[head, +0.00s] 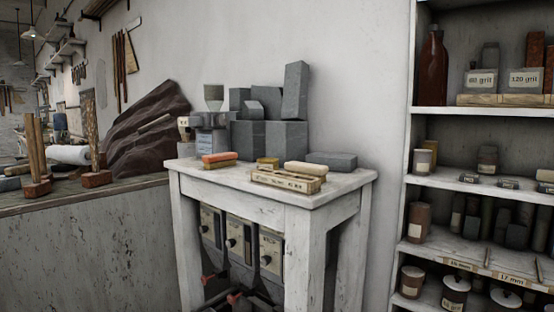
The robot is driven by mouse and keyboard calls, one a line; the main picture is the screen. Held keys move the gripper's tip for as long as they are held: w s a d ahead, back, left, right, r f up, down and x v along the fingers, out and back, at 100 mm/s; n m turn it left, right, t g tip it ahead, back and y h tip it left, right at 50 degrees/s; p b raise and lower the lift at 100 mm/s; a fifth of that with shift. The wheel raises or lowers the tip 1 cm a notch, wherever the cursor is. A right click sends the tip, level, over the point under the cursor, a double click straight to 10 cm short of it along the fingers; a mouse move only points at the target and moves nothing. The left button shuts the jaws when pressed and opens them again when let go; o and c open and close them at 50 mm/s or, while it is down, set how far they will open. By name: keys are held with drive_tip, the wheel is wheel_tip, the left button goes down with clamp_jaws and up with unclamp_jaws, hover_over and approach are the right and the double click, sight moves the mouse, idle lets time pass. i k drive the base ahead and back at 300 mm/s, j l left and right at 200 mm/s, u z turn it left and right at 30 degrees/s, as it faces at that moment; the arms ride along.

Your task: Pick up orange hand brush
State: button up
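An orange-topped block (219,157), which looks like the orange hand brush, lies on the left part of a small white worn table (210,174). A brownish-yellow strip shows along its lower side; bristles are too small to make out. It lies in front of a grey container with labels (211,143). Nothing covers it from the front. My gripper is not in view.
On the table, a wooden box (288,181) with a pale block (305,168) stands right of the brush. Grey blocks (266,134) are stacked behind. A workbench (80,200) is at left, full shelves (480,110) at right. The table's front left top is clear.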

sight(220, 160)
drive_tip(key=i+j+z, duration=0.4)
drive_tip(key=j, duration=0.25)
drive_tip(key=i+j+z, duration=0.25)
drive_tip(key=i+j, duration=0.1)
drive_tip(key=j, duration=0.3)
drive_tip(key=i+j+z, duration=0.15)
drive_tip(key=j, duration=0.65)
